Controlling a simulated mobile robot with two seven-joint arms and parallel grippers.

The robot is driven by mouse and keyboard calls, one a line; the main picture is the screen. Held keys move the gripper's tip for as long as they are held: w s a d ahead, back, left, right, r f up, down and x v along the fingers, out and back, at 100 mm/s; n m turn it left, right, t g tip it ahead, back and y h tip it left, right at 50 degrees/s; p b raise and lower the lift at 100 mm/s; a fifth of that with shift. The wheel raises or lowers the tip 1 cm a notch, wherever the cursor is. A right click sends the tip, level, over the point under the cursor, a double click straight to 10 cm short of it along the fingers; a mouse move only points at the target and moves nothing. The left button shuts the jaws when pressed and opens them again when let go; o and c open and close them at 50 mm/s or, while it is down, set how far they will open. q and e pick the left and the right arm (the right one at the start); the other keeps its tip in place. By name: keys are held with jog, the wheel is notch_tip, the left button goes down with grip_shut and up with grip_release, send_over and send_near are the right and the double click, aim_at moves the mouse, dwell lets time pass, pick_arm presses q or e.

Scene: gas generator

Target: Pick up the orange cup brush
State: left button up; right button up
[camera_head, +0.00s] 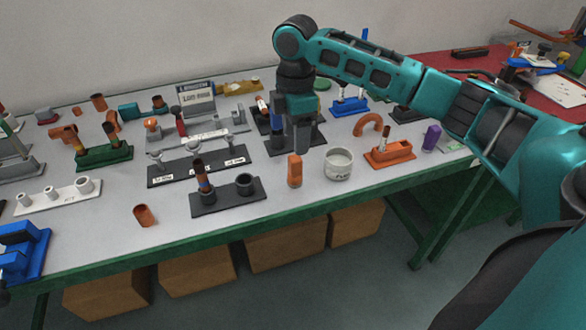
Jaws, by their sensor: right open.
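A small upright orange piece (295,170) stands near the table's front edge, left of a pale round cup (339,164). It is too small to tell for sure whether it is the orange cup brush. My right gripper (301,142) points down just above and behind this piece in the picture. It is open, and I see nothing between its fingers. An orange base (391,153) with a small upright part in it stands right of the pale cup. My left gripper is out of view.
A dark holder (228,199) with upright parts stands to the left. An orange curved pipe (369,124) and a blue holder (350,107) are behind. A purple piece (432,137) stands at the right. The front strip of the grey table (100,232) is mostly bare.

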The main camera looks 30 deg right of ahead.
aim_at(295, 157)
notch_tip(295, 157, down, 8)
jog(key=shift+b, duration=0.45)
jog(key=c, duration=0.9)
jog(key=shift+r, duration=0.2)
